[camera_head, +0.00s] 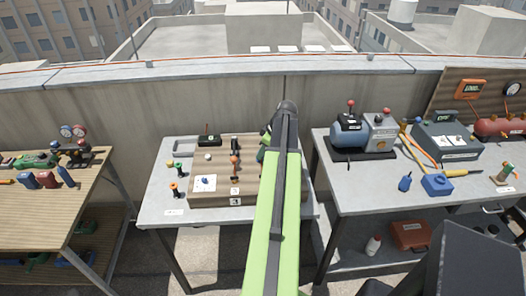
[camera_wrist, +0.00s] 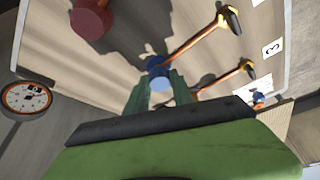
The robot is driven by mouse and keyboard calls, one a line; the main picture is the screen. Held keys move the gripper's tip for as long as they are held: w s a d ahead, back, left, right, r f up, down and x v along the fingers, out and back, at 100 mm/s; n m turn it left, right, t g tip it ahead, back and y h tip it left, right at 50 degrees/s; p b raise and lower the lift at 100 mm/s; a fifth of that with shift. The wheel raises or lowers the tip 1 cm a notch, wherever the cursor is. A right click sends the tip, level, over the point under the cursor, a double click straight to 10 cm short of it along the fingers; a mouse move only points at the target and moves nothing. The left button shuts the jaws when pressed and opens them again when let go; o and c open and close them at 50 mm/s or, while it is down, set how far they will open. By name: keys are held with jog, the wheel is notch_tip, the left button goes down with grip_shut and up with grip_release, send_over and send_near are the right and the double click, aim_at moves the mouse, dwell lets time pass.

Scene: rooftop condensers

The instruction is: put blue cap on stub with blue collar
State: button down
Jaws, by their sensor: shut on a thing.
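My gripper (camera_wrist: 159,80) is shut on the blue cap (camera_wrist: 157,63), which shows between its two green fingertips in the wrist view. In the head view my green arm hides most of the gripper and the cap, over the right part of the wooden board (camera_head: 215,197) on the middle table. A small blue piece stands on a white plate (camera_head: 201,187) at the board's front left; it shows in the wrist view (camera_wrist: 258,97) at the right, apart from the cap. I cannot tell its collar from its stub.
Orange-stemmed levers (camera_head: 235,165) stand up from the board near the cap. In the wrist view a dark red cylinder (camera_wrist: 91,19) and a round gauge (camera_wrist: 27,97) lie to the left. Small fittings (camera_head: 174,188) stand on the table's left side. A right table (camera_head: 380,178) holds machines.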

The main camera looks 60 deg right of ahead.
jog(key=shift+f+b, duration=0.7)
dwell(0.6)
jog(key=c, duration=1)
grip_release()
jog(key=shift+r, duration=0.15)
jog(key=p+v, duration=1.6)
jog(key=v, duration=0.1)
jog(key=shift+r, duration=0.15)
